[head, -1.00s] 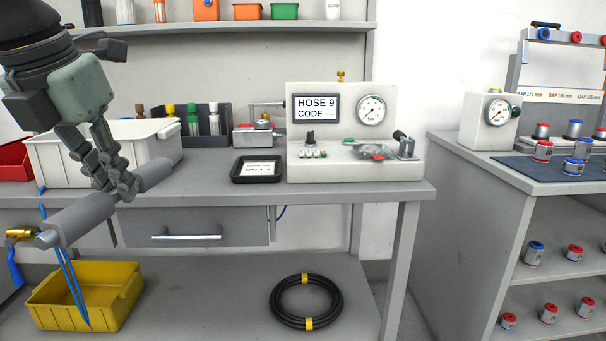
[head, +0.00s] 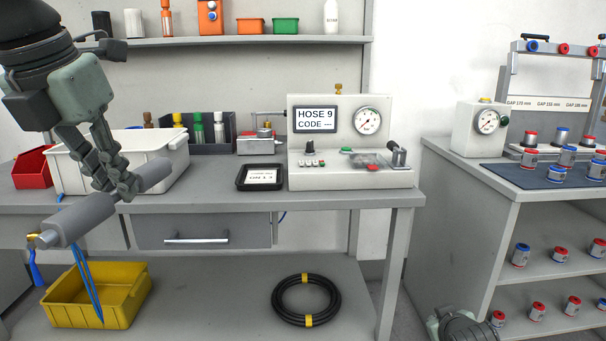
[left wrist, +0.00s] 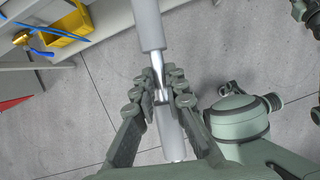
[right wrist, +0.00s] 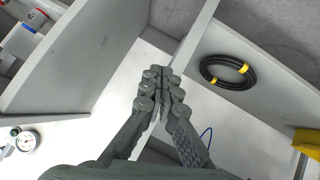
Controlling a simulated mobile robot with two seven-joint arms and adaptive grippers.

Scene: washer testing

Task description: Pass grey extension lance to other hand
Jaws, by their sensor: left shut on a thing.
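The grey extension lance (head: 75,222) is a thick grey rod with a thinner metal middle. It slants in front of the bench at the left of the head view. My left gripper (head: 127,187) is shut around its middle and holds it in the air. In the left wrist view the fingers (left wrist: 160,97) close on the thin metal section of the lance (left wrist: 149,25), with thicker grey parts on both sides. My right gripper (right wrist: 161,78) shows in the right wrist view with its fingertips together and nothing seen between them. The lance is not visible there.
A yellow bin (head: 128,311) and a black hose coil (head: 307,322) lie on the lower shelf. A brass fitting with a blue handle (head: 36,268) shows beyond the lance. The bench (head: 345,196) holds a test unit (head: 300,180). A shelved cabinet (head: 455,190) stands right.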

